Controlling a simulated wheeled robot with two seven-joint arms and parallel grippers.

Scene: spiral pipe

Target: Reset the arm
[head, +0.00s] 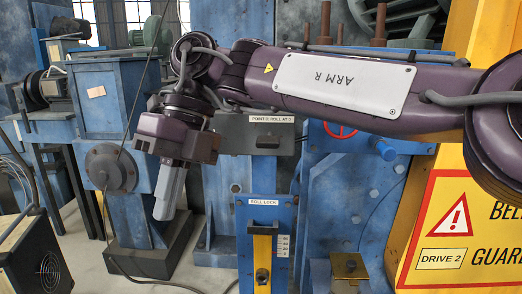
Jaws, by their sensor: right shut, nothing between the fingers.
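My right arm, labelled "ARM R", crosses the upper part of the head view from the right edge. Its purple wrist bends down at the left of centre. My right gripper (165,205) hangs from it, pointing down. Its grey fingers are together, with nothing held. It is in front of the blue machinery and apart from the "ROLL LOCK" panel (264,212) to its right. My left gripper is not in view.
A yellow guard (420,215) with a warning sign stands at the right. Blue machine housings (108,105) fill the left and middle. A dark box with a fan grille (35,262) is at the lower left. A cable runs along the grey floor.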

